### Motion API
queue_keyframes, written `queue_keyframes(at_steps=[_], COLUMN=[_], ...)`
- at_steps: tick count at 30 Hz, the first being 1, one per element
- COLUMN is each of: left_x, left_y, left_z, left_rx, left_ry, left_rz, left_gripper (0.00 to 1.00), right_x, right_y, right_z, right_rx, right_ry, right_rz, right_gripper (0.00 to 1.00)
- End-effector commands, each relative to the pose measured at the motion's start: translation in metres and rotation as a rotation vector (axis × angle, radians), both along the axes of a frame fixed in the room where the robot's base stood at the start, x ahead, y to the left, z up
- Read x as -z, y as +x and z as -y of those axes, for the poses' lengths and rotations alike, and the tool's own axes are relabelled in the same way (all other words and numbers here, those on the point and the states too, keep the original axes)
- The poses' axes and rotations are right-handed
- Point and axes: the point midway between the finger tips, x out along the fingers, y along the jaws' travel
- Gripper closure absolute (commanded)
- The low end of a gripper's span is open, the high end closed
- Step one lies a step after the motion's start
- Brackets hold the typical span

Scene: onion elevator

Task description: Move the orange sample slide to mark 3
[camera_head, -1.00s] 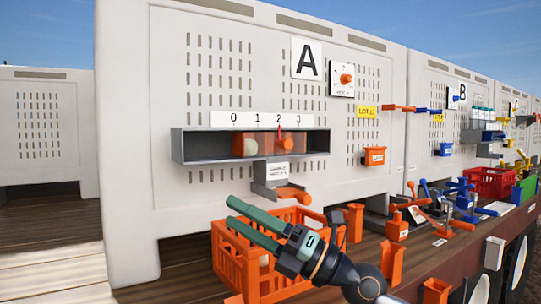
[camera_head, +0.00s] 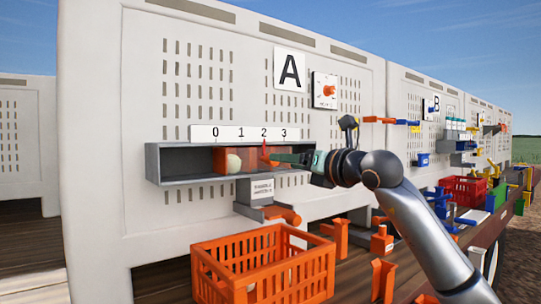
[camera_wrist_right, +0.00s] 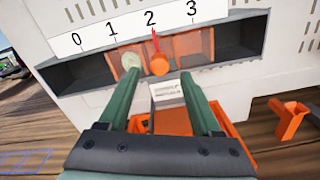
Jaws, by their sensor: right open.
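The orange sample slide (camera_wrist_right: 192,45) is a see-through box in a long grey channel (camera_head: 178,164) on panel A. A pale round sample (camera_wrist_right: 131,62) shows in its left part, and a round orange knob (camera_wrist_right: 160,65) sticks out of its front. The slide's red pointer (camera_head: 264,147) stands at mark 2 on the white scale (camera_head: 240,133). Mark 3 is one step to the right. My right gripper (camera_wrist_right: 159,78) is open, its green fingers pointing at the slide, with the knob between and just beyond the tips. In the head view the fingers partly hide the knob.
An orange crate (camera_head: 262,262) stands on the deck below the channel. A grey labelled box (camera_head: 260,190) with an orange handle hangs just under the channel. An orange dial (camera_head: 328,90) is higher right. The channel's left end is empty.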

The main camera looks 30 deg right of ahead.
Motion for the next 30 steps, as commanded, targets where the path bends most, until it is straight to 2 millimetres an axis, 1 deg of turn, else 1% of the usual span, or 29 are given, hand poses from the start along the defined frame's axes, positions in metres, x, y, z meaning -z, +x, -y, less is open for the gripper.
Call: queue_keyframes(at_steps=[1, 3, 6, 9, 12, 15, 23, 30], left_x=[-0.005, -0.008, -0.009, -0.01, -0.012, -0.013, -0.012, -0.012], left_y=[-0.002, -0.003, -0.006, -0.008, -0.007, -0.007, -0.007, -0.007], left_z=[-0.002, -0.005, -0.01, -0.015, -0.017, -0.016, -0.015, -0.015], left_rx=[-0.004, -0.009, -0.017, -0.026, -0.029, -0.031, -0.031, -0.03], left_ry=[0.003, 0.005, 0.012, 0.018, 0.019, 0.017, 0.015, 0.015], left_rz=[-0.002, 0.001, -0.004, -0.006, 0.0, 0.003, 0.001, -0.001], left_gripper=[1.0, 1.0, 1.0, 1.0, 1.0, 1.0, 1.0, 1.0], right_x=[-0.004, -0.003, -0.003, -0.003, -0.001, -0.001, 0.0, 0.0], right_y=[0.012, 0.026, 0.043, 0.055, 0.063, 0.067, 0.068, 0.068], right_z=[-0.002, -0.003, -0.004, -0.005, -0.005, -0.006, -0.006, -0.006], right_rx=[-0.003, -0.003, -0.002, -0.002, -0.002, -0.002, -0.002, -0.002], right_ry=[0.003, 0.002, 0.001, 0.002, 0.0, -0.001, -0.001, -0.001], right_rz=[-0.002, -0.002, 0.0, 0.0, 0.0, 0.001, 0.002, 0.001], right_gripper=[0.34, 0.34, 0.34, 0.34, 0.34, 0.34, 0.34, 0.61])
